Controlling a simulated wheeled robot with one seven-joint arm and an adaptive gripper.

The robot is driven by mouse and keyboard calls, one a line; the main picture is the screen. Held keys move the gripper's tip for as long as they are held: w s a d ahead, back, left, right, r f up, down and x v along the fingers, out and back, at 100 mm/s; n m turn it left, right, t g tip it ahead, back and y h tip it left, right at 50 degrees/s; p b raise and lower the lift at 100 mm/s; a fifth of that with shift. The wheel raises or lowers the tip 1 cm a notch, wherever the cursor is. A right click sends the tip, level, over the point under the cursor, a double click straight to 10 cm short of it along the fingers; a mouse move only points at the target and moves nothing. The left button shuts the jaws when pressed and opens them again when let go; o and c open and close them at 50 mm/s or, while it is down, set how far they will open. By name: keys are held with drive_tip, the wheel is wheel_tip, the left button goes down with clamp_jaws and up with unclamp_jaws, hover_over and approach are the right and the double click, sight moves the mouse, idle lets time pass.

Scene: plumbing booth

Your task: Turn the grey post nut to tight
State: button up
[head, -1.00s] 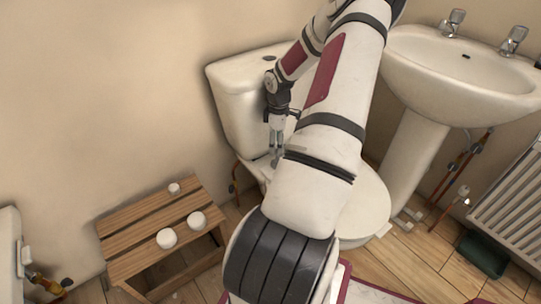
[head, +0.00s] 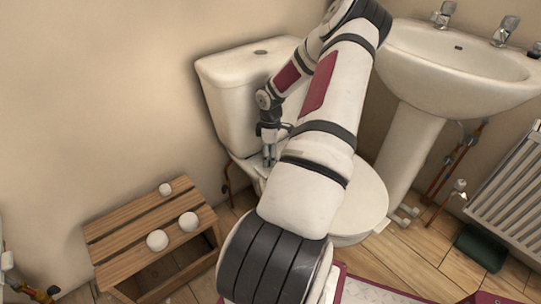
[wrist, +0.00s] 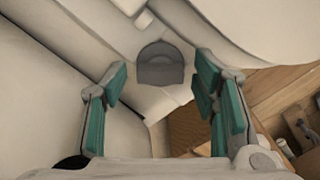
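The grey post nut (wrist: 161,63) shows in the wrist view as a dark grey, round-topped piece on the pale toilet, ahead of my gripper and roughly centred between its fingers. My gripper (wrist: 162,80) is open, with its teal finger pads apart on either side and a gap to the nut. I cannot tell the exact depth between fingertips and nut. In the head view my gripper (head: 269,160) points down at the back of the toilet bowl, just in front of the cistern (head: 232,100). The nut cannot be made out there.
The toilet bowl (head: 362,205) lies partly behind my arm. The basin (head: 445,75) stands on the right, with a radiator (head: 515,180) beyond it. A wooden stool (head: 130,232) with three white round objects stands at left. Wooden floor shows between them.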

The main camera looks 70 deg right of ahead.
drive_tip(key=c, duration=1)
drive_tip(key=shift+o, duration=0.2)
drive_tip(key=shift+m+p, duration=0.3)
drive_tip(key=shift+p, duration=0.35)
drive_tip(key=o, duration=1.2)
wheel_tip(320, 180, up, 12)
